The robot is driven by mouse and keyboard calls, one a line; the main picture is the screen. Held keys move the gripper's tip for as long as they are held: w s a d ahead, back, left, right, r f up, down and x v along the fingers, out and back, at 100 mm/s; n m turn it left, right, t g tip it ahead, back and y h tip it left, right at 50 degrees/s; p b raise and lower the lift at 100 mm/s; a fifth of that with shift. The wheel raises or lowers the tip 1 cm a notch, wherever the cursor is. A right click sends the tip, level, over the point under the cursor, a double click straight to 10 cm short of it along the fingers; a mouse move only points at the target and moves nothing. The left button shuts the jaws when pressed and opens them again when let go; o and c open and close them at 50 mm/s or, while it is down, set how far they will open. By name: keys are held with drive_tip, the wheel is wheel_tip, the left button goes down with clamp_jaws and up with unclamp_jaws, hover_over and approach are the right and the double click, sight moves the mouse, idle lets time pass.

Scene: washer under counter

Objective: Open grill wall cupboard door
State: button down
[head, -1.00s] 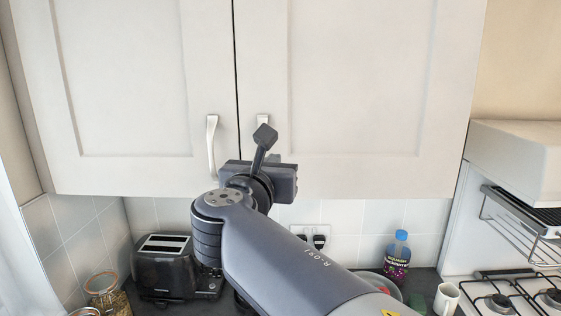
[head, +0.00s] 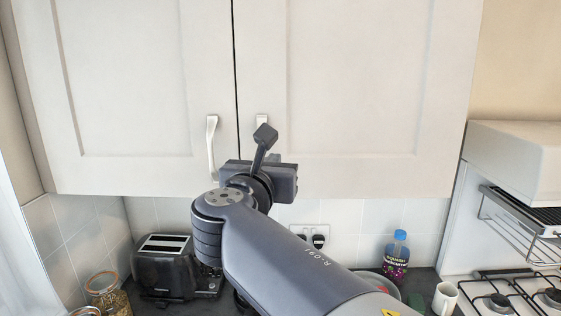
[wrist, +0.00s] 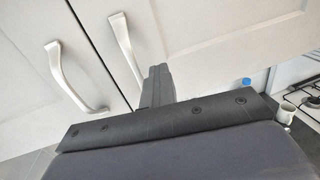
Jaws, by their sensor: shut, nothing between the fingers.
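The wall cupboard has two pale grey doors, both shut, with a narrow dark gap between them. The right door (head: 350,85), on the grill side, has a silver bar handle (head: 262,121), mostly hidden behind my gripper in the head view. The left door (head: 130,80) has a matching handle (head: 211,145). In the wrist view, the right door's handle (wrist: 122,45) runs down just left of my gripper (wrist: 156,72); the left door's handle (wrist: 70,72) is farther left. My gripper (head: 284,180) is shut and empty, close beside the right handle. I cannot tell whether they touch.
Below stand a black toaster (head: 165,265), a glass jar (head: 105,292), a blue-capped bottle (head: 396,258) and a white mug (head: 446,298). A white grill hood (head: 515,160) with a wire rack (head: 520,215) stands at the right above the gas hob (head: 500,300).

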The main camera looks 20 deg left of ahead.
drive_tip(key=c, duration=1.5)
unclamp_jaws()
drive_tip(key=shift+c, duration=0.2)
drive_tip(key=s+d+b, duration=0.4)
drive_tip(key=s, duration=1)
drive_tip(key=shift+s+b, duration=0.2)
drive_tip(key=shift+b, duration=0.15)
drive_tip(key=shift+d, duration=0.1)
drive_tip(key=w+a+p, duration=0.4)
drive_tip(key=w, duration=0.8)
drive_tip(key=shift+w, duration=0.25)
